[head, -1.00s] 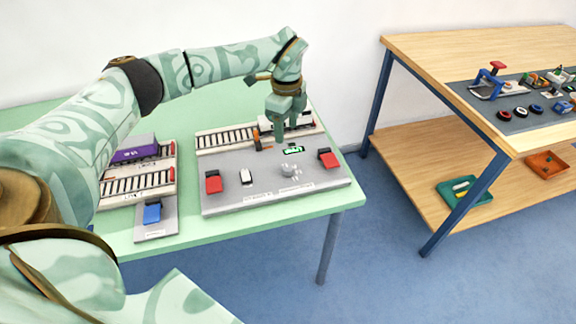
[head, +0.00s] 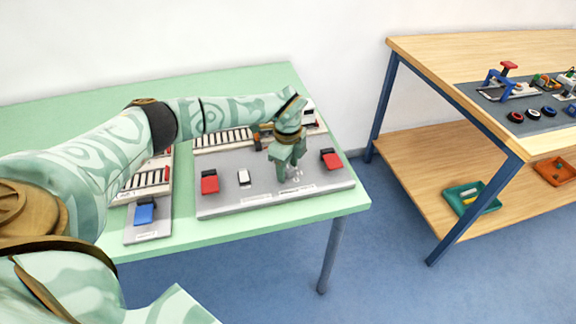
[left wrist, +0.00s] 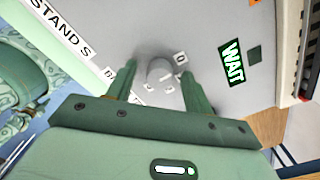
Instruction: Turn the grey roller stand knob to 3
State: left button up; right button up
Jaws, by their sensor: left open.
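The grey roller stand knob (left wrist: 158,71) shows in the left wrist view as a round grey knob on the grey panel. Small white labels stand around it; one reads 0 (left wrist: 181,58), the others are too small or partly hidden to read surely. My left gripper (head: 288,175) is open over the panel, and in the left wrist view its two fingers lie on either side of the knob. I cannot tell whether they touch it. In the head view the gripper mostly hides the knob. My right gripper is not in view.
A green display (left wrist: 232,63) beside the knob reads WAIT. The panel (head: 230,202) also carries red switches (head: 209,182) (head: 331,159) and a white switch (head: 243,177). A blue switch (head: 144,212) sits on a plate to the left. A wooden table (head: 440,55) stands at right.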

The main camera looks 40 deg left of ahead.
pick_arm(q)
jog(key=c, duration=1)
